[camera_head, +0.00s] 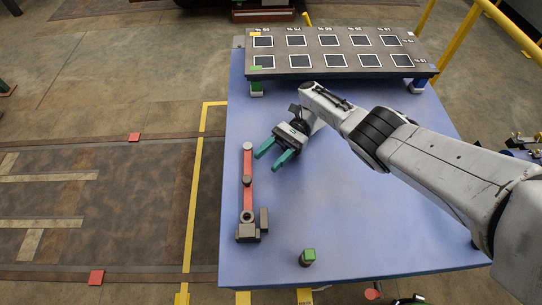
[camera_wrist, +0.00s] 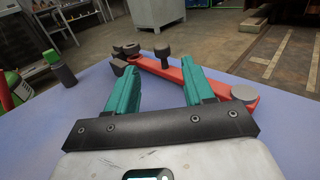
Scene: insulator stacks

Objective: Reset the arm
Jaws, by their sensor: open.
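My gripper (camera_head: 273,158) is open and empty, with its two teal fingers spread above the blue table (camera_head: 350,220). In the wrist view my gripper (camera_wrist: 160,85) shows both fingers apart with nothing between them but the view beyond. My arm reaches in from the right side of the head view. A red bar-shaped tool (camera_head: 248,195) with grey ends lies on the table to the left of the gripper. In the wrist view the red tool (camera_wrist: 222,87) lies beyond the fingertips, and the fingers hide parts of it.
A dark rack (camera_head: 330,50) with rows of white-framed squares stands at the table's far end. A dark cylinder with a green top (camera_head: 308,257) stands near the front edge. Yellow railings (camera_head: 455,42) are at the right. The table middle is mostly clear.

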